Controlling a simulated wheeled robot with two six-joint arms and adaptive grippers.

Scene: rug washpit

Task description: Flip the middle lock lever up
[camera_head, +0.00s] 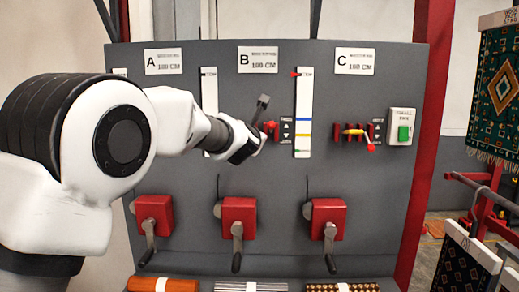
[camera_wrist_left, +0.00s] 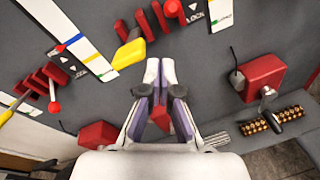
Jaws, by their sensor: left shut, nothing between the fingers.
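The middle lock lever, at station B, has a yellow handle (camera_wrist_left: 130,53) and a red ball end (camera_wrist_left: 172,8). It runs up and right across its red blocks (camera_wrist_left: 140,26) in the left wrist view. In the head view only red parts of it (camera_head: 271,128) show beside my gripper; the rest is hidden. My left gripper (camera_head: 258,140) is just left of and below these parts. In the left wrist view its fingertips (camera_wrist_left: 160,66) are together and empty, below and right of the yellow handle, with no visible contact. My right gripper is not in view.
Station C's yellow lever (camera_head: 356,132) has its red ball lower right. Station A's red ball (camera_wrist_left: 54,107) shows in the wrist view. Red crank boxes (camera_head: 238,216) with handles project below. A green button (camera_head: 404,133) is at right. Rolled rugs (camera_head: 251,286) lie along the bottom.

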